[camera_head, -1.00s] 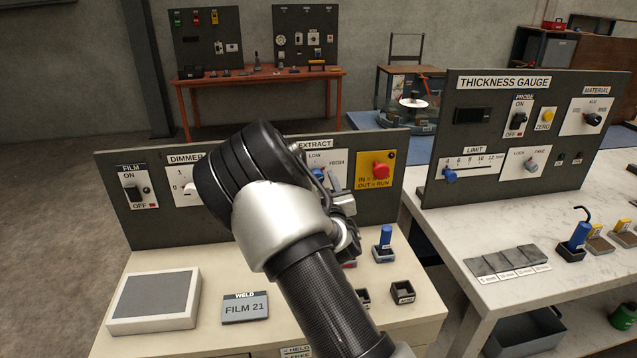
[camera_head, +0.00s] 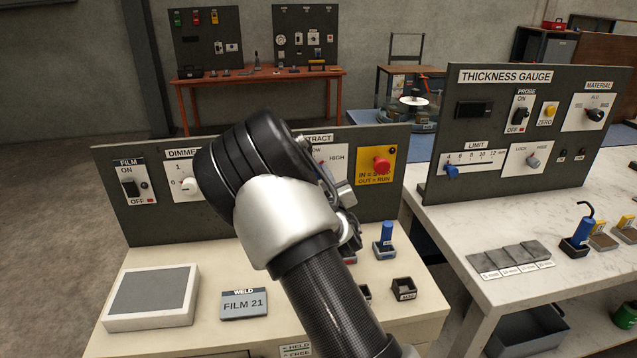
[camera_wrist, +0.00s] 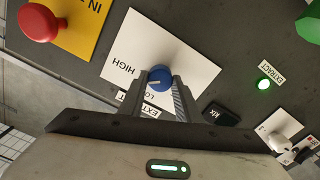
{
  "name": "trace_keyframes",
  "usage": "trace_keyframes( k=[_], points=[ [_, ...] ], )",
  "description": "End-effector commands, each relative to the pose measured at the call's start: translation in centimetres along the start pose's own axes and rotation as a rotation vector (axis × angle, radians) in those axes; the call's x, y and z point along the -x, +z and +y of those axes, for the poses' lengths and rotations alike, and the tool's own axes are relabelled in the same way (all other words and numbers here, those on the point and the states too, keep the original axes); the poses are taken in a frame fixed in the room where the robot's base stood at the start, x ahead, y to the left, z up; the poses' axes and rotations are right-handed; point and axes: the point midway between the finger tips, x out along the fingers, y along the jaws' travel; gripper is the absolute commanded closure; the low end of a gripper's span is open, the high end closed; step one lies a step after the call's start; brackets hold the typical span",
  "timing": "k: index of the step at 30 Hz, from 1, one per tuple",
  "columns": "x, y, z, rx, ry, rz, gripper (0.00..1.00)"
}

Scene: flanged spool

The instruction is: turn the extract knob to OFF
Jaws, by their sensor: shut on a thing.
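The extract knob (camera_wrist: 158,73) is a round blue knob with a light mark on its face, on a white card (camera_wrist: 195,62) on the dark panel. In the wrist view, my gripper (camera_wrist: 159,82) has its fingers on either side of the knob and is shut on it. The word HIGH shows left of the knob and part of LOW shows below it. No OFF word is visible on this card. I cannot clearly tell where the knob's mark points. In the head view, my arm hides the knob and most of the white card (camera_head: 337,158).
A red stop button (camera_head: 381,164) on a yellow plate is right of the extract card. The dimmer card (camera_head: 183,170) is to its left. A blue-handled tool (camera_head: 387,234) stands on the bench below.

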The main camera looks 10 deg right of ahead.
Motion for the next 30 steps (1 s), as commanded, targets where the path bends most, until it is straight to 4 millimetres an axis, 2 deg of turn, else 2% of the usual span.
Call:
trace_keyframes(
  k=[30],
  points=[
    [-0.02, 0.18, -0.24, 0.964, 0.001, 0.003, 0.92]
  ],
)
